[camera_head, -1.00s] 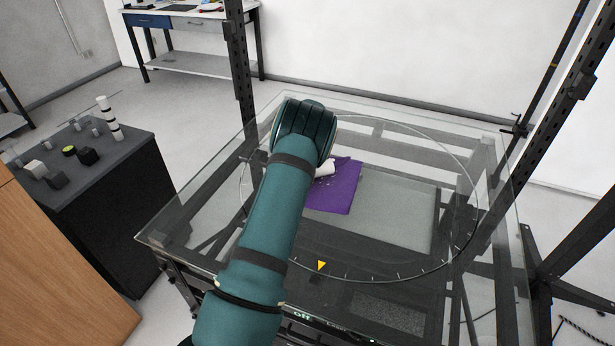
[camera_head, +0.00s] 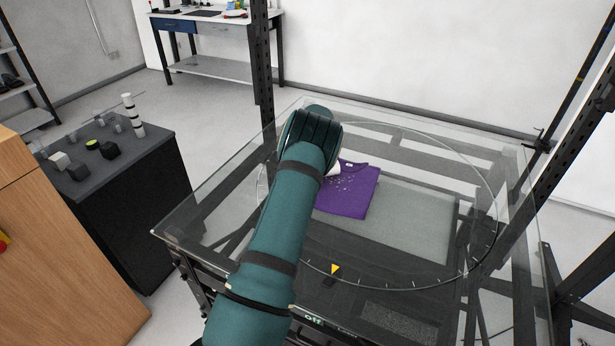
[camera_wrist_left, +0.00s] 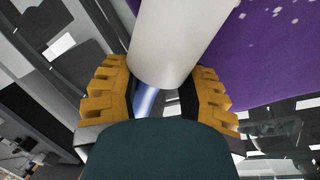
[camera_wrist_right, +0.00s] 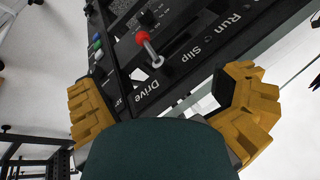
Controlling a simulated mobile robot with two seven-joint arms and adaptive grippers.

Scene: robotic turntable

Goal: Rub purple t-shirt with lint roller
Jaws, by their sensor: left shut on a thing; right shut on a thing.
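The purple t-shirt (camera_head: 352,192) lies folded on the glass turntable, its left part hidden by my left arm in the head view. It also fills the upper right of the left wrist view (camera_wrist_left: 265,60), with white specks on it. My left gripper (camera_wrist_left: 160,95) is shut on the white lint roller (camera_wrist_left: 175,40), beside the shirt. In the head view only a small white bit of the roller (camera_head: 334,170) shows past the arm. My right gripper (camera_wrist_right: 170,105) shows only in its wrist view, fingers far apart in front of a control panel. I cannot tell what it touches.
The control panel (camera_wrist_right: 180,72) has a red-knobbed lever (camera_wrist_right: 147,45) and the words Drive, Slip and Run. The glass turntable (camera_head: 440,270) has dark frame posts around it. A dark cabinet (camera_head: 120,200) with small objects stands left. Bare glass lies right of the shirt.

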